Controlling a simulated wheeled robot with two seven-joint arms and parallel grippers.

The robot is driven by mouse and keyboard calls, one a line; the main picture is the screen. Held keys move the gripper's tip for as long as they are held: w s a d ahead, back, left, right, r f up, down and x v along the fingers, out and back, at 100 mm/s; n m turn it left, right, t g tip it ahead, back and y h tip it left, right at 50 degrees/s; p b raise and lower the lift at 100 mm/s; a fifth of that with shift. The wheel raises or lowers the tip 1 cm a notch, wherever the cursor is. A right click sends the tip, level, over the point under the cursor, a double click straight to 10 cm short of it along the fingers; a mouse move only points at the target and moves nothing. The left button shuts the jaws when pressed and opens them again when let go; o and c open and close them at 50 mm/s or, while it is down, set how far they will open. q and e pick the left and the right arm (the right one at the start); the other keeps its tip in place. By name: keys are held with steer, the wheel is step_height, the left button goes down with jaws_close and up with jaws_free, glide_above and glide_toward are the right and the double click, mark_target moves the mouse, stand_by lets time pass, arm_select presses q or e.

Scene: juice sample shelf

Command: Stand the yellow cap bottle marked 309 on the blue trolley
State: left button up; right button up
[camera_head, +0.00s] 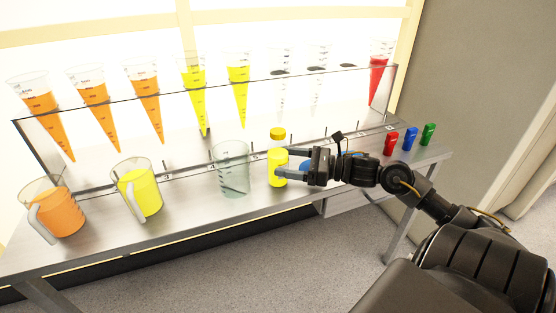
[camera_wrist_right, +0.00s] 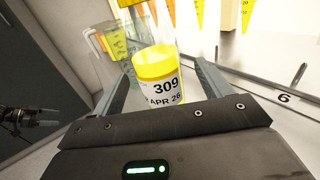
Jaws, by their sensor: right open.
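The yellow cap bottle (camera_head: 277,167) stands upright on the metal bench, with yellow contents. In the right wrist view the bottle (camera_wrist_right: 160,82) has a white label reading 309 and APR 26. My right gripper (camera_head: 283,163) is open, coming in from the right, with its fingers on either side of the bottle. In the wrist view the fingers (camera_wrist_right: 158,75) flank the bottle; I cannot tell whether they touch it. A dark jointed part at the wrist view's left edge looks like my left gripper (camera_wrist_right: 35,115); its jaws are unclear. No blue trolley shows.
A clear empty beaker (camera_head: 232,172) stands just left of the bottle. Jugs of yellow (camera_head: 143,192) and orange (camera_head: 60,214) liquid stand farther left. Filled cones hang in a rack behind. Small red (camera_head: 390,144), blue (camera_head: 410,139) and green (camera_head: 428,134) items stand at the bench's right end.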

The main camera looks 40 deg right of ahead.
mark_target(271, 155)
steer(key=x, duration=0.4)
steer(key=shift+a, duration=0.1)
arm_select(q)
steer(key=shift+s+a+f+g, duration=0.3)
steer(key=shift+s+a+g, duration=0.15)
steer(key=shift+a+g, duration=0.05)
arm_select(e)
steer(key=shift+w+a, duration=0.25)
steer(key=shift+w, duration=0.1)
steer(key=c, duration=1.2)
arm_select(q)
steer(key=shift+s+d, duration=0.1)
steer(key=shift+d, duration=0.05)
arm_select(e)
steer(key=shift+c, duration=0.2)
steer(key=shift+r, duration=0.1)
steer(key=shift+r, duration=0.6)
arm_select(q)
steer(key=s+a+f+n+g+y+p, duration=0.1)
steer(key=s+a+f+g+p, duration=0.1)
steer(key=s, duration=0.3)
steer(key=shift+s+a+g+y, duration=0.3)
steer(key=shift+a+g+y, duration=0.1)
steer(key=shift+a+g, duration=0.45)
arm_select(e)
steer(key=s+d+r, duration=0.4)
steer(key=s+r, duration=0.7)
steer(key=s, duration=0.2)
steer(key=shift+s+r, duration=0.2)
steer(key=shift+r, duration=0.2)
